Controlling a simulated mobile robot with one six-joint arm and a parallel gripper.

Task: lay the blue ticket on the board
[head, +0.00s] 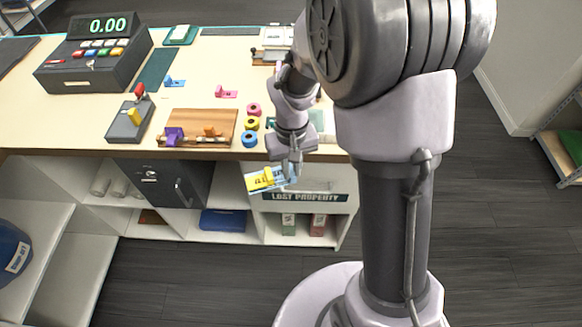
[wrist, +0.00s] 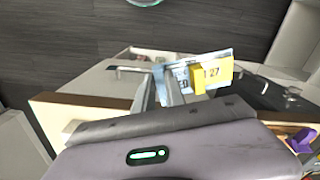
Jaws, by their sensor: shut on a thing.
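My gripper (head: 289,160) is shut on a ticket (head: 261,181) with a pale blue part at the jaws and a yellow part with dark print. It is held in front of the counter's front edge, below the top's level. In the wrist view, the fingers (wrist: 166,86) meet the pale blue side, and a yellow block sits on the card (wrist: 220,72). I cannot tell whether this is one ticket or two overlapping. Another blue ticket (head: 175,82) lies on the counter. The wooden board (head: 195,119) is near the front edge, with purple (head: 174,136) and orange (head: 211,131) pieces on it.
Pink, yellow and blue rings (head: 251,123) stand right of the board. A pink ticket (head: 226,93) lies behind it. A grey block (head: 124,126) with a yellow piece is at its left. A cash register (head: 93,62) stands back left. Shelves are below the counter (head: 200,57).

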